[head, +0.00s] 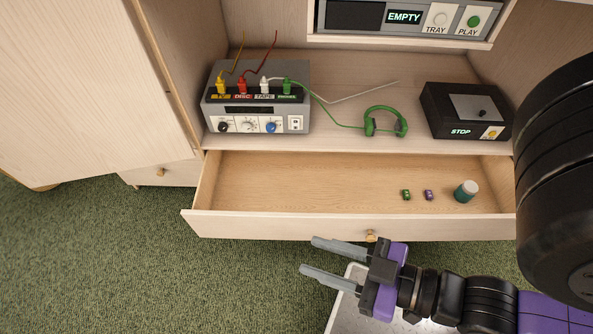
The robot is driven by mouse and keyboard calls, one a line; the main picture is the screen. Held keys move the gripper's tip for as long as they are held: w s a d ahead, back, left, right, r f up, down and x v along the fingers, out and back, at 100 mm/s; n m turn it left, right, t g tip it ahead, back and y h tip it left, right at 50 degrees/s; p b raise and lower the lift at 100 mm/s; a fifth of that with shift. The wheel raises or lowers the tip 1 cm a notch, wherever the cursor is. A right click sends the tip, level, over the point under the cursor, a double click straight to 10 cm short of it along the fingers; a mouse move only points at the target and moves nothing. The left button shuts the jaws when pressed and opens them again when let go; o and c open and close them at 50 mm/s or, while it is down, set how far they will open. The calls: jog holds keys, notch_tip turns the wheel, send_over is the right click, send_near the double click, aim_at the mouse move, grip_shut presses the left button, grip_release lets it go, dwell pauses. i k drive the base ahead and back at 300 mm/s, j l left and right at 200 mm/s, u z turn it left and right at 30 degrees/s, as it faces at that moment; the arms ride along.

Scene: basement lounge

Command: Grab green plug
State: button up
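The green plug (287,87) is in the right-most socket on top of a grey amplifier box (256,106). A green cord runs from it to green headphones (384,122) on the shelf. Yellow (221,84), red (242,85) and white (265,86) plugs stand in a row to its left. My gripper (324,260) is open and empty, its two grey fingers pointing left. It is in front of the open drawer, below and apart from the plug in the picture.
The open drawer (300,180) juts out below the shelf. It holds small green (406,195) and purple (429,195) items and a teal jar (466,191). A black box (467,111) marked STOP stands right on the shelf. A wooden door (80,90) is at left. Green carpet (90,260) is clear.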

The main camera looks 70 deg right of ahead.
aim_at(287, 84)
jog(key=k+j+z, duration=0.1)
jog(key=z, duration=0.25)
jog(key=k+z, duration=0.1)
jog(key=z, duration=0.3)
jog(key=k+z, duration=0.25)
jog(key=k, duration=0.4)
jog(key=k+l+z, duration=0.1)
jog(key=k+z, duration=0.15)
jog(key=k, duration=0.45)
jog(key=k+l, duration=0.15)
jog(key=k, duration=0.25)
jog(key=i+j+z, duration=0.25)
jog(key=i+j, duration=0.35)
jog(key=i+j+z, duration=0.3)
jog(key=i+j, duration=0.2)
jog(key=j, duration=0.2)
jog(key=i+j+z, duration=0.1)
jog(key=i+j, duration=0.15)
jog(key=i+j+z, duration=0.15)
jog(key=j, duration=0.35)
jog(key=i+j+z, duration=0.15)
jog(key=j, duration=0.3)
jog(key=i, duration=0.1)
